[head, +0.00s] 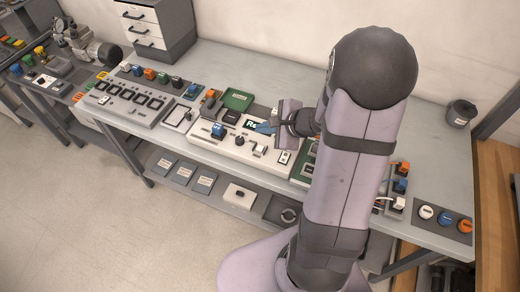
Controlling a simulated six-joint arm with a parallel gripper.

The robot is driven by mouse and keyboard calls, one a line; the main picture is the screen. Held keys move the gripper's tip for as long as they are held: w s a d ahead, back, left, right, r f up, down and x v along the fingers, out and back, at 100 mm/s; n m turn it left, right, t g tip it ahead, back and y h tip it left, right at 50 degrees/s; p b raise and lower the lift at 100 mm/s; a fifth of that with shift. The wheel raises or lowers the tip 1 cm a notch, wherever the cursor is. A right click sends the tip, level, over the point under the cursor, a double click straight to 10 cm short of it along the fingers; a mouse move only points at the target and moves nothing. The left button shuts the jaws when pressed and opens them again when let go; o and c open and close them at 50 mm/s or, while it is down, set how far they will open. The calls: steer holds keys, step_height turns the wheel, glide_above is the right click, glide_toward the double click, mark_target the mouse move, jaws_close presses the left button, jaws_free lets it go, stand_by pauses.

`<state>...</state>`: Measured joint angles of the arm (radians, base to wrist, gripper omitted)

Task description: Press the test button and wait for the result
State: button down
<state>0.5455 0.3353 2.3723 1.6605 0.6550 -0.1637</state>
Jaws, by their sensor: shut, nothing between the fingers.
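A white test panel (205,140) lies on the bench near the middle of the head view. It carries a blue connector (218,130), a dark knob (239,142) and a small white switch plate (285,157). A dark display (251,123) on it shows green characters, partly hidden. I cannot tell which part is the test button. My gripper (274,120) is shut and empty at the panel's right part, beside the display. I cannot tell whether its fingertips touch anything. My arm hides the bench to its right.
A grey panel with several dark windows (133,99) lies to the left. A green tray (237,99) is behind the test panel. A drawer unit (150,28) stands at the back left. Coloured knobs (445,218) and a dark cup (460,113) are at the right.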

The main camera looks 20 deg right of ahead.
step_height(320, 180, down, 5)
steer(key=b, duration=0.3)
steer(key=shift+r, duration=0.1)
steer(key=shift+f+b, duration=0.9)
steer(key=shift+b, duration=0.3)
steer(key=shift+f+b, duration=0.9)
steer(key=shift+b, duration=0.35)
stand_by(1.6)
steer(key=shift+r, duration=0.1)
stand_by(0.4)
steer(key=shift+r+p, duration=0.65)
steer(key=shift+r, duration=0.15)
steer(key=shift+r, duration=0.15)
steer(key=shift+r+p, duration=1.95)
steer(key=shift+r, duration=0.45)
